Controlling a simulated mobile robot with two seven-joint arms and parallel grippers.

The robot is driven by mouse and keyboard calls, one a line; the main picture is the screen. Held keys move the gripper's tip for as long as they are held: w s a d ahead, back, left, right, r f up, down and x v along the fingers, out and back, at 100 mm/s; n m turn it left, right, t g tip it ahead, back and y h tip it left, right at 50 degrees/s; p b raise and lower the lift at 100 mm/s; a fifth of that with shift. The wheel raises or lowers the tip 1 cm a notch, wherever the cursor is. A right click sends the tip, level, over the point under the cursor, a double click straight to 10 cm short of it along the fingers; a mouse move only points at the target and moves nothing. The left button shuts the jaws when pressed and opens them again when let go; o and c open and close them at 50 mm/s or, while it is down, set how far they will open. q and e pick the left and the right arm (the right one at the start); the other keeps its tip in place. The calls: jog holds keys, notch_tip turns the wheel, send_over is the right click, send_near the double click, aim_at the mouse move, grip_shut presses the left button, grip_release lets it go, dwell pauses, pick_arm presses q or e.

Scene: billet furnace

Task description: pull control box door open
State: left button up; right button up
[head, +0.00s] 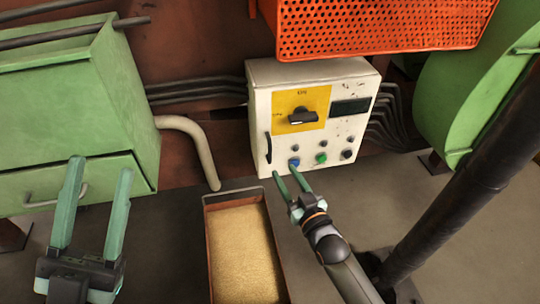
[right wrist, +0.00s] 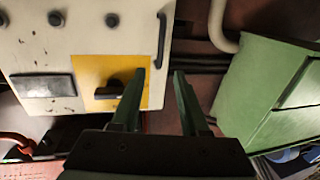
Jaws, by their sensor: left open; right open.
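The control box (head: 352,140) is off-white and worn, with a yellow panel and a black rotary switch (head: 302,117). Its door looks shut. A black vertical handle (head: 268,148) is on the front's left edge; it also shows in the right wrist view (right wrist: 161,40), where the box appears turned upside down. My right gripper (head: 287,172) is open and empty, near the box's lower left front, just below the handle. In the right wrist view its fingertips (right wrist: 160,72) lie either side of the handle's line, apart from it. My left gripper (head: 99,166) is open and empty before the green cabinet.
A green cabinet (head: 75,105) with a drawer stands at left. A tray of tan grains (head: 207,255) lies below the box. An orange perforated guard (head: 375,28) hangs above. A green round housing (head: 470,90) and a dark column (head: 455,190) are at right. Pipes run behind the box.

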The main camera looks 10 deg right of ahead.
aim_at(270, 150)
pick_arm(q)
notch_tip(270, 150, down, 4)
jog(key=n+b, duration=0.1)
jog(key=b, duration=0.2)
jog(key=shift+w+d+r, duration=0.15)
jog(key=shift+r, duration=0.05)
pick_arm(e)
jog(key=w, duration=0.3)
jog(key=w+a, duration=0.1)
jog(key=w, duration=0.5)
jog(key=shift+a, duration=0.4)
grip_shut()
